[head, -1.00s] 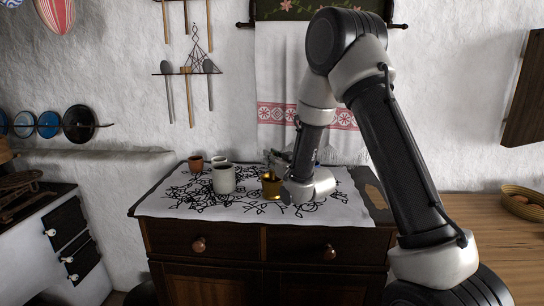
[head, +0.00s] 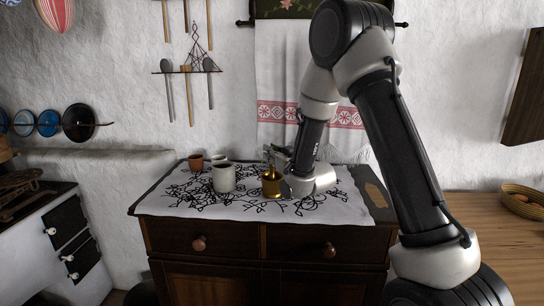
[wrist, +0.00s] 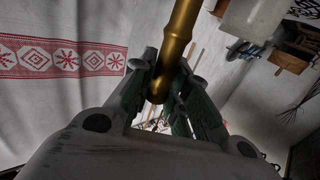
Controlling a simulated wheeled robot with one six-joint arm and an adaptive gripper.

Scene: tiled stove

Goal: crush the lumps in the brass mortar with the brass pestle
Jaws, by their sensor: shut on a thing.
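The brass mortar (head: 271,187) stands upright on the cloth-covered top of the dresser. My gripper (head: 276,157) is beside and above it, partly hidden by my wrist. In the wrist view my gripper (wrist: 163,95) is shut on the brass pestle (wrist: 178,38), near its rounded end. The other end of the pestle runs out of the wrist view at the top. In the head view the pestle (head: 271,165) shows as a small piece over the mortar's mouth. The lumps are hidden inside the mortar.
A pale mug (head: 223,179) stands left of the mortar on the patterned cloth (head: 180,206). A brown clay pot (head: 196,161) stands behind it, with another small pale vessel close by. An embroidered towel (head: 285,75) hangs on the wall behind. The cloth's front left is clear.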

